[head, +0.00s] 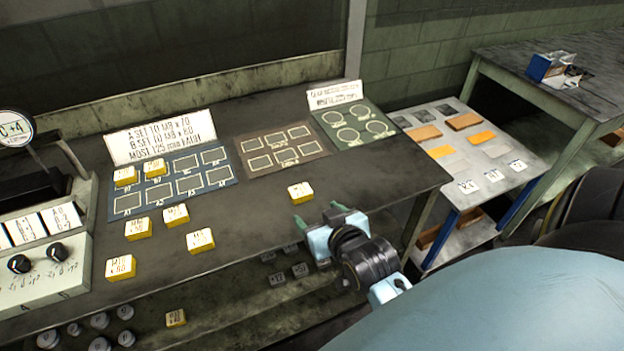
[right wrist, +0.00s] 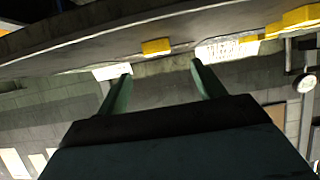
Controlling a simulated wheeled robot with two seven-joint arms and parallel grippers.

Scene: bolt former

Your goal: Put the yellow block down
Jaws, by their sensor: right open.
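A yellow block (head: 300,192) with a white labelled top lies on the dark bench near its right front part, off the mats. My right gripper (head: 319,214) is open and empty at the bench's front edge, just short of this block, with a gap between them. In the right wrist view, the two green fingers (right wrist: 160,70) stand apart with nothing between them, and a yellow block (right wrist: 156,46) shows beyond the tips. Other similar yellow blocks lie loose on the bench, such as one block (head: 200,240) left of the gripper. My left gripper is not in view.
A blue mat (head: 216,180) holds two yellow blocks; a brown mat (head: 316,148) and a green mat (head: 370,108) look empty. A control box (head: 45,275) stands at left. A side rack (head: 520,150) holds orange and brown pieces.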

